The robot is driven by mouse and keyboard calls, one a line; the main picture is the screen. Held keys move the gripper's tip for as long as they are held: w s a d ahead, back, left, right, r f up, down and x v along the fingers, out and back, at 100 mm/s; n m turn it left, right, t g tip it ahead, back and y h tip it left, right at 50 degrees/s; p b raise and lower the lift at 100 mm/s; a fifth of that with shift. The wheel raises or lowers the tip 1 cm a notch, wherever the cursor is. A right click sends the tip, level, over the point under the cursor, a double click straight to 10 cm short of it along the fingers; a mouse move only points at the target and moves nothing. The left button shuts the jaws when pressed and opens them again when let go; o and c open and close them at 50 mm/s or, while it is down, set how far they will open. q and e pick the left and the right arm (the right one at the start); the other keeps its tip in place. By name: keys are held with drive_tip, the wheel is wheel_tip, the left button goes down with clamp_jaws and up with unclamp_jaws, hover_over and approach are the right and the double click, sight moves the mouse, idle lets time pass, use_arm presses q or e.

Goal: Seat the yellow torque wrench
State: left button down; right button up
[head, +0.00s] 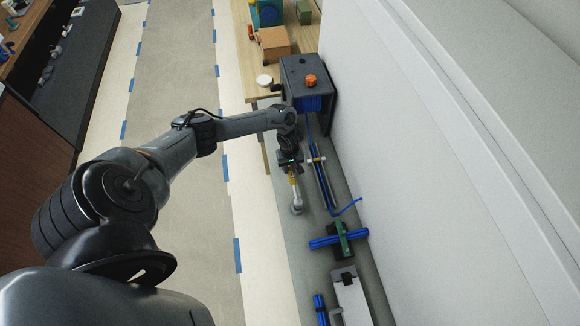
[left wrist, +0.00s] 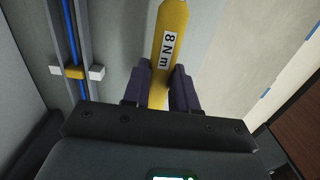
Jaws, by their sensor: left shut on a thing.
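My left gripper (head: 292,172) is shut on the yellow torque wrench (head: 294,187). The wrench's pale grey head end (head: 297,206) points toward the bottom of the head view, over the grey bench strip. In the left wrist view the two dark fingers (left wrist: 161,88) stand on either side of the yellow handle (left wrist: 173,22), which bears a white "8Nm" label. I cannot tell whether the wrench touches the surface below. My right gripper is not in view.
A rail with a blue cable (head: 321,178) runs right of the wrench. A green clamp (head: 342,238) with blue bars lies below it, and a grey-white device (head: 350,298) lies nearer. A dark box with an orange knob (head: 310,81) stands behind. A white wall (head: 450,170) bounds the right.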

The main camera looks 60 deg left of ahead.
use_arm(q)
drive_tip(key=shift+f+b, duration=0.35)
drive_tip(key=shift+f, duration=0.15)
drive_tip(key=shift+f+b, duration=0.35)
drive_tip(key=shift+f, duration=0.35)
idle(0.3)
drive_tip(key=c, duration=0.8)
unclamp_jaws()
wheel_tip(320, 180, up, 11)
drive_tip(key=shift+w+a+f+p, duration=0.1)
drive_tip(key=shift+a+p, duration=0.05)
drive_tip(key=shift+p, duration=0.3)
